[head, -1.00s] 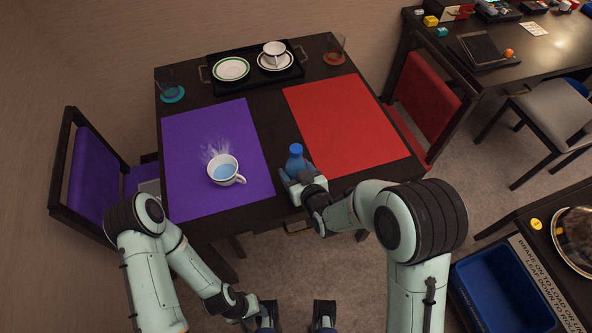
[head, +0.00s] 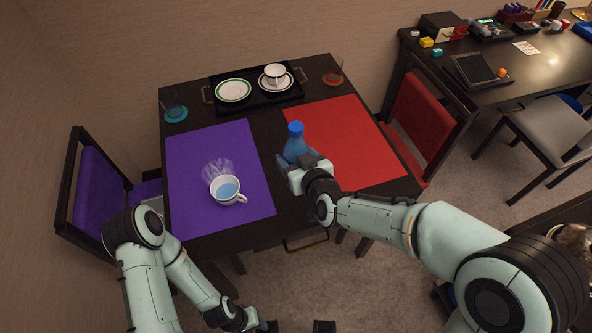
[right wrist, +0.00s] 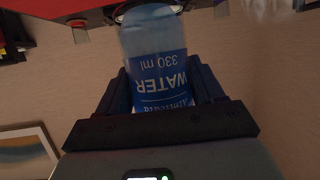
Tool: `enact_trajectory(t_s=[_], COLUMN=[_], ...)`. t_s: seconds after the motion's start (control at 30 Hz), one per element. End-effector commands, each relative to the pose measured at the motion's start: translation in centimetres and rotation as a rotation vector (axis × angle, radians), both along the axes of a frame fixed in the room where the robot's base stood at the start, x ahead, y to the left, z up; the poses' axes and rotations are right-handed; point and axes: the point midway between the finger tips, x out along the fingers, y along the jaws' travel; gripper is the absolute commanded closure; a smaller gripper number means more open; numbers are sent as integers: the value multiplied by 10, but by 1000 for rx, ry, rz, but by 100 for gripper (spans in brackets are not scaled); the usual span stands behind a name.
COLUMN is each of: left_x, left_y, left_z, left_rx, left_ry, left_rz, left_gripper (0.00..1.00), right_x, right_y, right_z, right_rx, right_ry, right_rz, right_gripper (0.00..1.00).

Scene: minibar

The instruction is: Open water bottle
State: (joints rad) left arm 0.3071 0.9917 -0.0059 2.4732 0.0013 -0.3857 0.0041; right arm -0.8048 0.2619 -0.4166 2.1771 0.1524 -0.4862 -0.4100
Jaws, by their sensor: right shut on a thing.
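The blue water bottle (head: 294,150) is upright with its blue cap (head: 295,128) on. My right gripper (head: 299,167) is shut on the bottle, around its body, between the two mats. The bottle appears raised off the table. In the right wrist view the bottle (right wrist: 155,55) sits between both fingers (right wrist: 162,95), its label upside down; its cap is hidden there. My left arm hangs at the lower left, and its gripper (head: 262,326) is low at the bottom edge, away from the table. Its fingers are too unclear to tell.
A steaming cup (head: 226,189) stands on the purple mat (head: 190,150). The red mat (head: 350,150) is bare. A black tray (head: 262,103) with plates and a cup is at the back. Glasses stand on coasters (head: 176,114) at the back corners. Chairs flank the table.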

Motion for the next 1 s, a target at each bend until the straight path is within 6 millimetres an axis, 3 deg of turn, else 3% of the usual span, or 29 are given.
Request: enact_trajectory(t_s=[0.03, 0.2, 0.6, 0.63, 0.77, 0.8, 1.0], left_x=[3, 6, 7, 7, 7, 7, 7], left_y=[0, 0, 0, 0, 0, 0, 0], left_z=[6, 15, 16, 16, 16, 16, 16], left_rx=[0, 0, 0, 0, 0, 0, 0], left_ry=[-3, -8, -8, -8, -8, -8, -8], left_rz=[0, 0, 0, 0, 0, 0, -1], left_gripper=[57, 57, 57, 57, 57, 57, 57], right_x=[1, 1, 0, 0, 0, 0, 0], right_y=[0, 0, 0, 0, 0, 0, 0], right_z=[16, 35, 41, 41, 41, 41, 41], right_rx=[4, 1, 0, 0, 0, 0, 0], right_ry=[-8, -4, -3, -3, -3, -3, -3], right_rz=[0, -1, -1, -1, -1, -1, -1], right_gripper=[78, 78, 78, 40, 82, 88, 88])
